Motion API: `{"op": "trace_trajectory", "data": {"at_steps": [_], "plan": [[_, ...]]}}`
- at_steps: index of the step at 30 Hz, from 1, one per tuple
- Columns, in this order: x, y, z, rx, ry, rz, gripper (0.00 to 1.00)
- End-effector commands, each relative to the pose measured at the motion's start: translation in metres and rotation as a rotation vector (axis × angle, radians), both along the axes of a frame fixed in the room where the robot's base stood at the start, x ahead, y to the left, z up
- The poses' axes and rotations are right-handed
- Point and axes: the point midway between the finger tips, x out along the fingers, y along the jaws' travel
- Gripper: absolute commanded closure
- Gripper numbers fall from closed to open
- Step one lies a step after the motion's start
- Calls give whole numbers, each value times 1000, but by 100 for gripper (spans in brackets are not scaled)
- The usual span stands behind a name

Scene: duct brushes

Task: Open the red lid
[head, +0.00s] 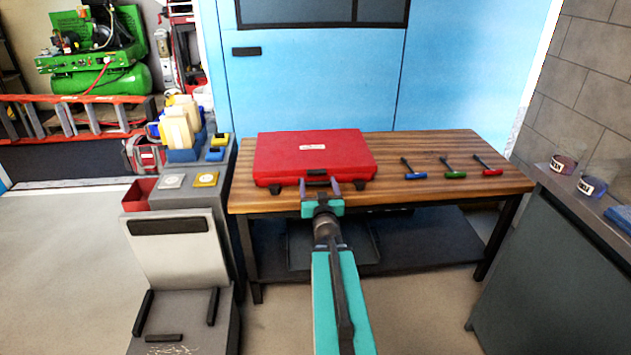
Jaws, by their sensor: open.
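A red case with a closed red lid (312,152) lies flat on the left half of the wooden table (400,196). A small pale label is on the lid. Its dark handle and two dark latches are on the front side, facing me. My gripper (320,187) is open at the case's front edge, its two fingers pointing at the case on either side of the handle. I cannot tell whether the fingers touch the case. Nothing shows between the fingers except the handle area.
A grey counter (560,260) stands at the right. A blue cabinet (310,90) is behind.

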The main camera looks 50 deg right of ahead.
Motion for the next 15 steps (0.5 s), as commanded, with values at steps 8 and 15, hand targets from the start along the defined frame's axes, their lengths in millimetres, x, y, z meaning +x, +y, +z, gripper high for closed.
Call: {"op": "trace_trajectory", "data": {"at_steps": [8,15], "plan": [[2,-2,-3,-2,1,-3,27],[10,-10,0,-1,0,-5,27]]}}
